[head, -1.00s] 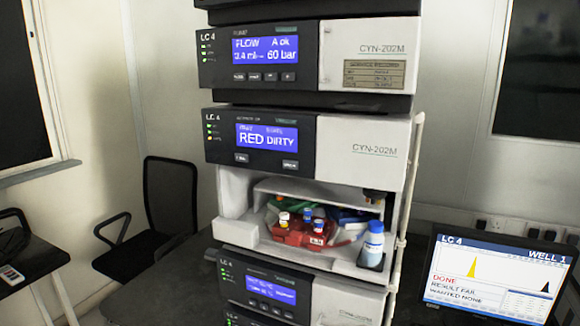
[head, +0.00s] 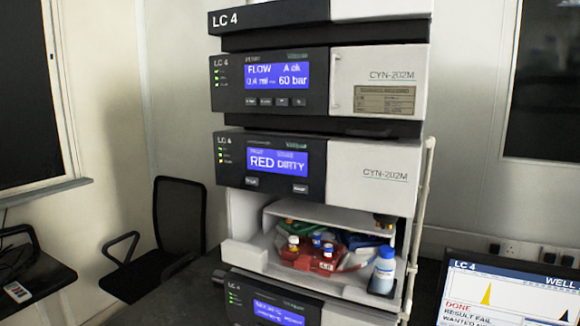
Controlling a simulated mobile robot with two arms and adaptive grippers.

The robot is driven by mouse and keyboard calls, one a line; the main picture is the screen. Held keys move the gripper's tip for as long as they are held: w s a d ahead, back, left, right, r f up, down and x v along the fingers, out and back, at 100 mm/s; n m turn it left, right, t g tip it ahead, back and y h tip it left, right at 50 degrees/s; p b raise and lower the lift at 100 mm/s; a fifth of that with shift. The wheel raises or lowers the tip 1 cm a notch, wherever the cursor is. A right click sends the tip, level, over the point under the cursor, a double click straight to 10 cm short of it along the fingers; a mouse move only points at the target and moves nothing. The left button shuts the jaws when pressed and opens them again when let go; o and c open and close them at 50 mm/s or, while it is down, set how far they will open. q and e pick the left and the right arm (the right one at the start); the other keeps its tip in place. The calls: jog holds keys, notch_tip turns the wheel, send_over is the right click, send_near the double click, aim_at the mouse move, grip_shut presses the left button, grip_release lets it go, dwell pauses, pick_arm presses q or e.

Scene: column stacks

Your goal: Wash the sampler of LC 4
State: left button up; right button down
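The LC 4 stack stands in the middle of the head view. Its sampler module (head: 368,176) has a blue display (head: 273,163) reading "RED" and "DIRTY", with two small buttons below, the left (head: 251,182) and the right (head: 300,188). Under it is an open bay holding a red tray (head: 300,258) with several capped vials, with blue and green trays behind. Neither of my grippers shows in the view.
The pump module (head: 375,70) above reads FLOW, 60 bar. A monitor (head: 510,290) at lower right shows LC 4, DONE and RESULT FAIL. A black chair (head: 180,215) and a dark table (head: 30,262) with a small white device are at left.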

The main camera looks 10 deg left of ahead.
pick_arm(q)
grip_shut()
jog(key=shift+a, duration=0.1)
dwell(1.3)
